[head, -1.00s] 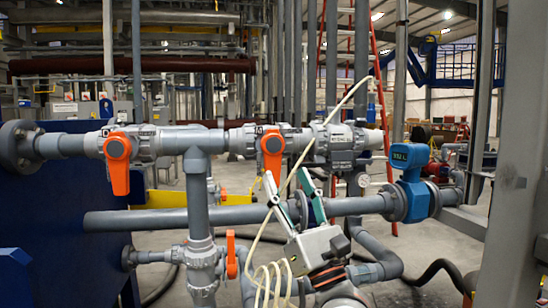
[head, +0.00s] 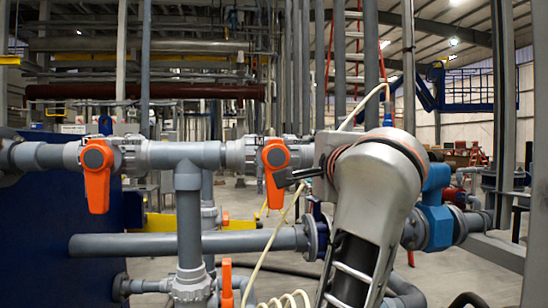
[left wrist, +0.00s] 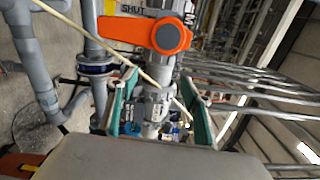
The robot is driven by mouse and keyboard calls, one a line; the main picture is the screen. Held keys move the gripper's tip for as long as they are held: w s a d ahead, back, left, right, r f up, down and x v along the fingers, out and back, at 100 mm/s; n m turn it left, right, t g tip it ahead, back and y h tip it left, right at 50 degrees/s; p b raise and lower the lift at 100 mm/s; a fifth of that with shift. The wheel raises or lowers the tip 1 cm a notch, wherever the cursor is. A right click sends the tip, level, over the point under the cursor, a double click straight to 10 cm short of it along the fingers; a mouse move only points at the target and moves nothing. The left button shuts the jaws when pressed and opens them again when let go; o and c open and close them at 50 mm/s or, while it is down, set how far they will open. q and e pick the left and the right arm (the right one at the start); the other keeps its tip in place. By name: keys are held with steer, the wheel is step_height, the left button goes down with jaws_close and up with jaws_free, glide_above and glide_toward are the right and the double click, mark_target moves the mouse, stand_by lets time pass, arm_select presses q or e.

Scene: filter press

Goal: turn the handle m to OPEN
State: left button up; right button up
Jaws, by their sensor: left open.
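An orange valve handle (head: 275,172) sits on the upper grey pipe (head: 222,154), in the middle of the head view, and hangs down across the pipe. No letter m is readable. In the left wrist view an orange handle (left wrist: 145,33) lies just beyond my fingertips, with the word SHUT beside it. My left gripper (head: 287,178) is open, its dark finger close to the right of the middle handle; whether it touches is unclear. Its green-sided fingers (left wrist: 157,80) show apart, with nothing gripped between them. My right gripper is not in view.
Another orange handle (head: 97,175) hangs down at the left, and a third (head: 227,285) stands below. A lower grey pipe (head: 150,245) runs across. A blue fitting (head: 436,205) is at the right, partly behind my arm. A pale hose (head: 270,245) crosses near the gripper.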

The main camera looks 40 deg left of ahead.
arm_select(q)
steer(key=m+p, duration=0.1)
steer(key=m, duration=0.2)
steer(key=m+p, duration=0.6)
steer(key=m, duration=0.8)
glide_above(275, 209)
step_height(275, 209, down, 6)
steer(key=shift+w+a+r, duration=0.2)
steer(key=shift+w+a, duration=0.1)
steer(key=shift+w, duration=0.2)
steer(key=shift+s, duration=0.1)
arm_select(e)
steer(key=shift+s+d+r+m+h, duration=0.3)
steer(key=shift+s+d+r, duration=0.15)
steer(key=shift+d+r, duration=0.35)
